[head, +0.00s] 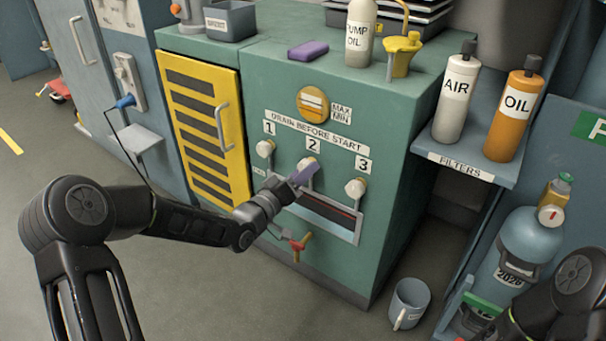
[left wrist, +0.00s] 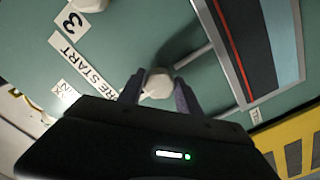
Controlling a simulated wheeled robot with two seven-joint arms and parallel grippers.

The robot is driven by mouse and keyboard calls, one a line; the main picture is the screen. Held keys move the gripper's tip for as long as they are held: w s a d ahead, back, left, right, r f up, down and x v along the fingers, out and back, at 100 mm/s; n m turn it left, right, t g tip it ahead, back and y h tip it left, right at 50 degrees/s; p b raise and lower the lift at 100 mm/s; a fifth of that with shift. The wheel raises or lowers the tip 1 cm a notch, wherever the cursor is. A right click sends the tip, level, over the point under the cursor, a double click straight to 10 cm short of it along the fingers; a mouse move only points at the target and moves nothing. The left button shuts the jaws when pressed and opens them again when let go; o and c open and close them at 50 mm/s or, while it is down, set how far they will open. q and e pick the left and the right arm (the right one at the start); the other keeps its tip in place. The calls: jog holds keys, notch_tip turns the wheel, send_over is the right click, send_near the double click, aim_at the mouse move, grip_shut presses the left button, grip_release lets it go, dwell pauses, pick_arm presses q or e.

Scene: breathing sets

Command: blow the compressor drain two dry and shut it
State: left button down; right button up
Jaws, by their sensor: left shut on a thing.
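The green compressor cabinet (head: 335,98) carries a row of white drain knobs under the sign "DRAIN BEFORE START" (head: 315,135). Drain two (head: 307,163) is the middle knob, below the label 2. My left gripper (head: 301,176) is at it, shut on the white knob, which shows between the fingers in the left wrist view (left wrist: 158,84). Drain one (head: 265,148) is to its left and drain three (head: 356,187) to its right, both free. The gripper partly hides knob two. My right gripper is not in view; only part of my right arm shows at the lower right.
A framed panel with a dark window (head: 330,217) lies just below the knobs. A red and yellow valve (head: 299,244) is low on the front. A grey mug (head: 409,303) stands on the floor at right. AIR (head: 457,95) and OIL (head: 515,112) bottles stand on the shelf.

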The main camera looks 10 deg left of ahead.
pick_arm(q)
jog(key=c, duration=0.8)
grip_release()
jog(key=shift+c, duration=0.2)
jog(key=p+v, duration=0.2)
jog(key=v, duration=0.6)
